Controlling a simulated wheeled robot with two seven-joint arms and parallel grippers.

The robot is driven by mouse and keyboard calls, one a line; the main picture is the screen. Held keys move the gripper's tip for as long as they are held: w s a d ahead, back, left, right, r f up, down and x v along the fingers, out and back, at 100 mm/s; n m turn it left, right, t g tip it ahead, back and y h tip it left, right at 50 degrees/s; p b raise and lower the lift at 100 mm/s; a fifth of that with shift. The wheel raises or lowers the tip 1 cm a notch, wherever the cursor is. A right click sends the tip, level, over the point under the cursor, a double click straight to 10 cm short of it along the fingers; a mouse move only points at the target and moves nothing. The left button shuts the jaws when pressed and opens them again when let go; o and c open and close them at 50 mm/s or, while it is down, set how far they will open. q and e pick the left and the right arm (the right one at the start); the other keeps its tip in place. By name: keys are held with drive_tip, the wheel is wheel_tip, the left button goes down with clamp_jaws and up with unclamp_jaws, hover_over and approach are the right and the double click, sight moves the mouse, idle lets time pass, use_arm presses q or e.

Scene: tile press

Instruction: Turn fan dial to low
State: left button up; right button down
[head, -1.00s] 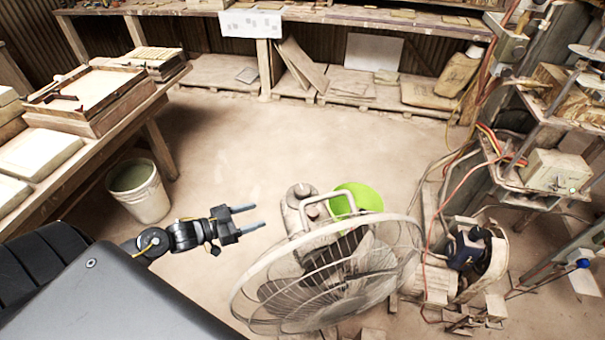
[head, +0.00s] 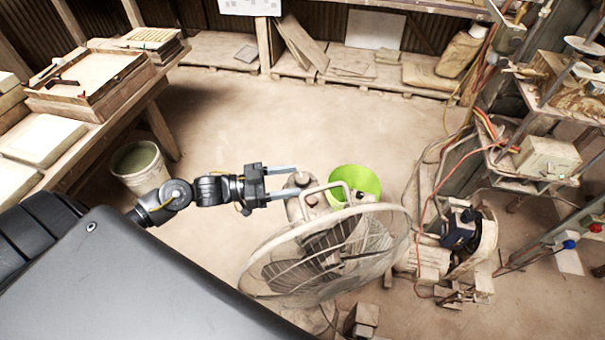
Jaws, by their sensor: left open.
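The fan (head: 325,250) stands on the floor in the middle of the head view, its round wire cage tilted toward the lower part of the picture. On the top of its rear housing is a round dial (head: 302,179), with a smaller knob (head: 311,200) just below it. My left gripper (head: 296,181) is open. Its two fingers point right and their tips are at the dial, one above and one below it in the picture. I cannot tell whether they touch it. The dial's setting is too small to read. My right gripper is not in view.
A curved handle (head: 345,187) rises from the fan beside the dial. A green bucket (head: 355,181) stands behind it. A pale bucket (head: 138,167) is on the floor at left, by the workbench (head: 120,115). Cables and a motor (head: 462,228) are at right. The floor behind is clear.

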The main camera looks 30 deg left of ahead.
sight(302, 177)
use_arm(q)
drive_tip(key=shift+p+x, duration=0.45)
drive_tip(key=shift+x, duration=1.5)
drive_tip(key=shift+c, duration=0.5)
drive_tip(key=c, duration=0.9)
drive_tip(key=shift+o, duration=0.2)
drive_tip(key=shift+w+a+f+m+g+h+b, duration=0.1)
drive_tip(key=shift+f+m+g+h+b, duration=0.05)
drive_tip(key=shift+m+g+h+b, duration=0.65)
drive_tip(key=m+g+h+b, duration=0.1)
drive_tip(key=m+g+b, duration=0.2)
drive_tip(key=g+b, duration=0.2)
drive_tip(key=m+g+h+b, duration=0.1)
drive_tip(key=m+g+b, duration=0.2)
drive_tip(key=g+b, duration=0.2)
drive_tip(key=shift+m+b, duration=0.4)
drive_tip(key=shift+b, duration=1.15)
drive_tip(key=shift+m+g+b, duration=0.3)
drive_tip(key=shift+g+b, duration=0.35)
drive_tip(key=shift+g, duration=0.15)
drive_tip(key=o, duration=1)
drive_tip(key=shift+c, duration=0.2)
